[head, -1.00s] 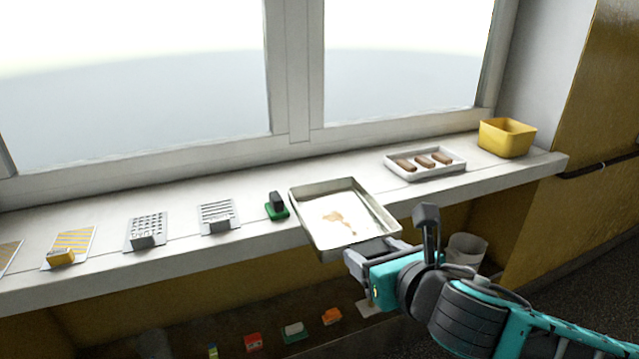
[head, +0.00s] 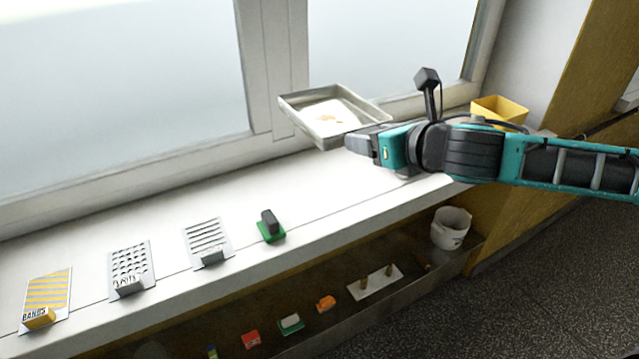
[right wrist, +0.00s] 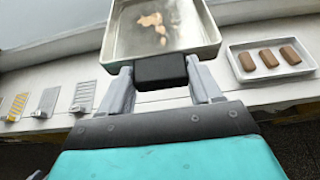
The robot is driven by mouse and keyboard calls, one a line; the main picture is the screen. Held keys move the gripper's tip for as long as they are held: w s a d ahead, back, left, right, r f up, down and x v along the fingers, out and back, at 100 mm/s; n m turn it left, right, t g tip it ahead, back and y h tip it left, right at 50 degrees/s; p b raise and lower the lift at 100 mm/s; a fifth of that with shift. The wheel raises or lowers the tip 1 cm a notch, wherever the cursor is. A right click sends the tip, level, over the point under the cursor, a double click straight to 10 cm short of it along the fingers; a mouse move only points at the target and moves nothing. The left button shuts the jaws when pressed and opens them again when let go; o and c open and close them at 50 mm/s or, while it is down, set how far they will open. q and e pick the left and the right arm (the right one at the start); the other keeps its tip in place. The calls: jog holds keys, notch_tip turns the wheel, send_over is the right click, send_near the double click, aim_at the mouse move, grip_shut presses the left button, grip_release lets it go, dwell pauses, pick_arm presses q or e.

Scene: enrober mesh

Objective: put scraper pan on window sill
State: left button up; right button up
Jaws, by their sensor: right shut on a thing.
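The scraper pan (head: 318,108) is a shallow metal tray with brown smears on its floor. It is held above the back of the white window sill (head: 330,190), close to the window frame, and looks slightly tilted. My right gripper (head: 362,143) is shut on the pan's near side. In the right wrist view the fingers (right wrist: 160,80) close on a dark block at the near rim of the pan (right wrist: 158,32). Whether the pan touches the window frame I cannot tell. My left gripper is not in view.
A white tray (right wrist: 240,70) with brown bars lies right of the pan. A yellow bin (head: 500,108) stands at the sill's right end. Cards (head: 207,240) and a green-based block (head: 270,228) line the sill's left. A lower shelf holds small items and a white bucket (head: 450,228).

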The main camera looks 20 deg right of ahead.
jog(key=shift+w+f, duration=0.15)
jog(key=shift+w, duration=0.05)
jog(key=f+b, duration=0.1)
jog(key=f, duration=1.1)
jog(key=f+b, duration=0.1)
jog(key=f, duration=0.5)
jog(key=shift+s+f+b, duration=0.25)
jog(key=shift+f+b, duration=0.05)
jog(key=shift+f, duration=0.1)
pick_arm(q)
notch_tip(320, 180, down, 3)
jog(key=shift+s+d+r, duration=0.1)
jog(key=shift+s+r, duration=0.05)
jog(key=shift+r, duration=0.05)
pick_arm(e)
jog(key=shift+f, duration=0.3)
jog(key=shift+f, duration=0.2)
jog(key=o, duration=1.1)
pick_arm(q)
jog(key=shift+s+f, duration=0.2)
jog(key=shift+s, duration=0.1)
pick_arm(e)
jog(key=o, duration=0.4)
jog(key=shift+c, duration=0.2)
